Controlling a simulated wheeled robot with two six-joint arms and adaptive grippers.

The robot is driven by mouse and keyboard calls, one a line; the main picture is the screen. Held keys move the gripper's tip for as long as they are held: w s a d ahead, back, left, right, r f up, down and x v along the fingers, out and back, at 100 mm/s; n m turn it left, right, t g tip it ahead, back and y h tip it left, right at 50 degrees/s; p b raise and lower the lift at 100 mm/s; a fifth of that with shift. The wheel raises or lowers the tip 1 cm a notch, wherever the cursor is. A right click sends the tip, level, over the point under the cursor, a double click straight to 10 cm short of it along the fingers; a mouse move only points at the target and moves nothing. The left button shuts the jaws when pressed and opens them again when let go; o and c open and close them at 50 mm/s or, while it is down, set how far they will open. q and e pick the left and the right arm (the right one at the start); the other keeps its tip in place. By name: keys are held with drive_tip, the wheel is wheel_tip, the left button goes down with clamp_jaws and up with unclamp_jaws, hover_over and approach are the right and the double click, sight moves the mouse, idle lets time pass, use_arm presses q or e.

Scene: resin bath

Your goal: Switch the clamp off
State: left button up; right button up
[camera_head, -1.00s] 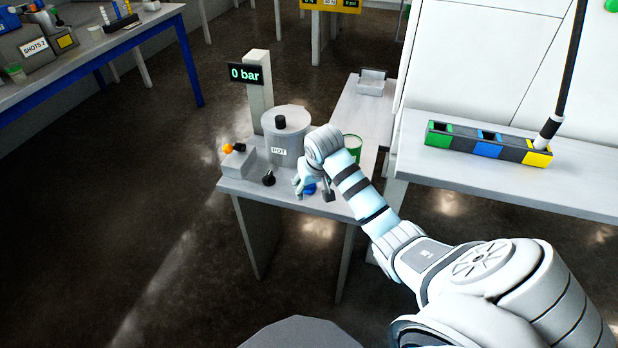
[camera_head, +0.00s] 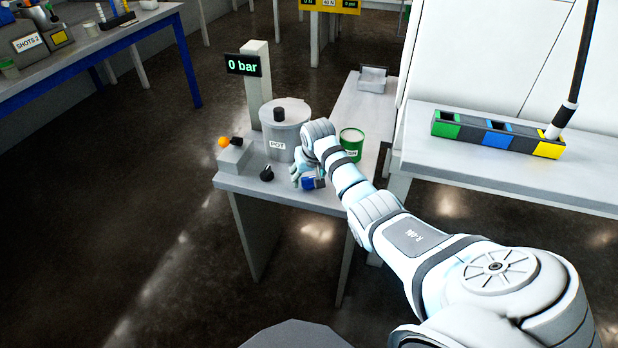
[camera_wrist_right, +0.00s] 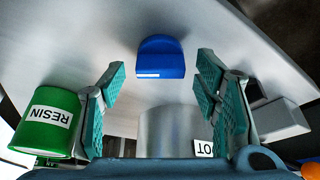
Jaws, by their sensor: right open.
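No part is labelled as a clamp. A grey box (camera_head: 234,157) with an orange ball (camera_head: 224,142) and a black piece beside it stands at the table's left edge. A black knob (camera_head: 266,173) sits in front of the grey pot (camera_head: 284,128). My right gripper (camera_head: 303,181) is low over the table, right of the knob, with its fingers apart. In the wrist view the open fingers (camera_wrist_right: 160,85) have nothing between them; a blue block (camera_wrist_right: 161,57) lies beyond. The grey box also shows there at the right (camera_wrist_right: 279,118). My left gripper is out of view.
A green resin can (camera_head: 352,143) stands close behind my right wrist. A display (camera_head: 243,66) on a post reads 0 bar. A bench (camera_head: 480,178) at the right holds a coloured tray (camera_head: 472,135). The table's front edge is near the gripper.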

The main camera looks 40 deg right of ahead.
drive_tip(key=c, duration=1.1)
drive_tip(key=shift+c, duration=0.2)
